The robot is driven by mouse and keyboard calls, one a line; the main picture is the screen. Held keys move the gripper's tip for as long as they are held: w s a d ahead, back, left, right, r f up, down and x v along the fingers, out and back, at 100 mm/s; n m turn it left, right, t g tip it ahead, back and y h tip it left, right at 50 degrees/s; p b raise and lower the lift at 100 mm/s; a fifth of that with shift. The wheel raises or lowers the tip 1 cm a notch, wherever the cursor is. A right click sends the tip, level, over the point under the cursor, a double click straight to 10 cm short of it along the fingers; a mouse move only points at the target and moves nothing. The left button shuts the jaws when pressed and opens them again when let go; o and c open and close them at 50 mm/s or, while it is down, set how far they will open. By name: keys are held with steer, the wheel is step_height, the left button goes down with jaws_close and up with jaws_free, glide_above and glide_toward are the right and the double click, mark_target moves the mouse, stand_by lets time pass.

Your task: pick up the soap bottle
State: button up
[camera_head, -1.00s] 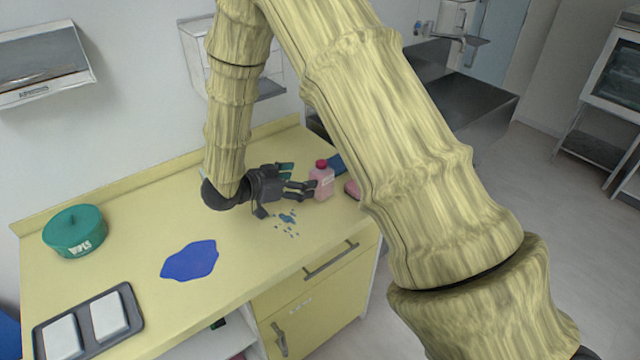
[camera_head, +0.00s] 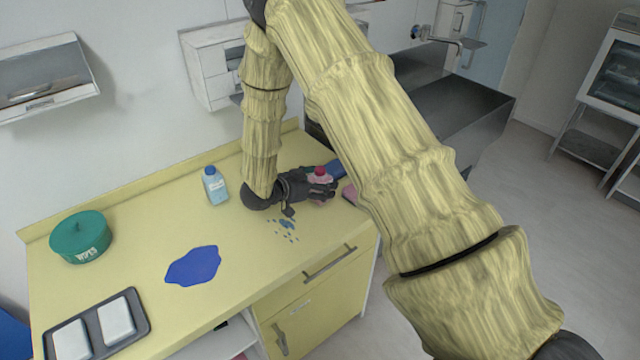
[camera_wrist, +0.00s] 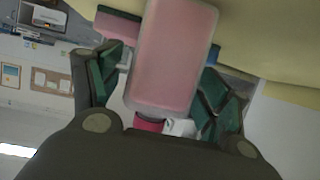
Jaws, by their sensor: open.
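A pink bottle (camera_head: 319,180) with a red cap, which fits the soap bottle, stands upright near the right end of the yellow counter. My gripper (camera_head: 322,188) is open and low over the counter, with its fingers around the bottle and partly hiding it. In the wrist view, the pink bottle (camera_wrist: 175,55) appears inverted and fills the middle, between the green pads of my open gripper (camera_wrist: 160,88). Whether the pads touch it cannot be told. A second bottle (camera_head: 215,188), pale blue with a blue cap, stands left of my arm.
The yellow counter (camera_head: 130,215) holds a green wipes tub (camera_head: 80,238), a blue puddle (camera_head: 194,266), blue bits (camera_head: 287,226) and a grey tray (camera_head: 142,322) with two white blocks. A pink item (camera_head: 349,194) and a blue item (camera_head: 332,169) lie close to the pink bottle.

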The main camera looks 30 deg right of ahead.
mark_target(316, 175)
steer(key=shift+d, duration=0.15)
steer(key=shift+c, duration=0.2)
steer(key=c, duration=1.3)
steer(key=shift+c, duration=0.2)
steer(key=shift+r+b, duration=0.65)
steer(key=shift+r, duration=0.2)
steer(key=shift+s+a+r+b, duration=0.15)
steer(key=shift+a+r+b, duration=0.25)
steer(key=shift+r+b, duration=0.25)
steer(key=s+a+r+b, duration=0.1)
steer(key=s+a+b, duration=0.1)
steer(key=s+a, duration=0.2)
steer(key=s+a+b, duration=0.1)
steer(key=s+a, duration=0.3)
steer(key=a, duration=0.4)
steer(key=shift+s+a+r+b, duration=0.25)
steer(key=shift+a+r+b, duration=0.1)
steer(key=shift+a+r, duration=0.05)
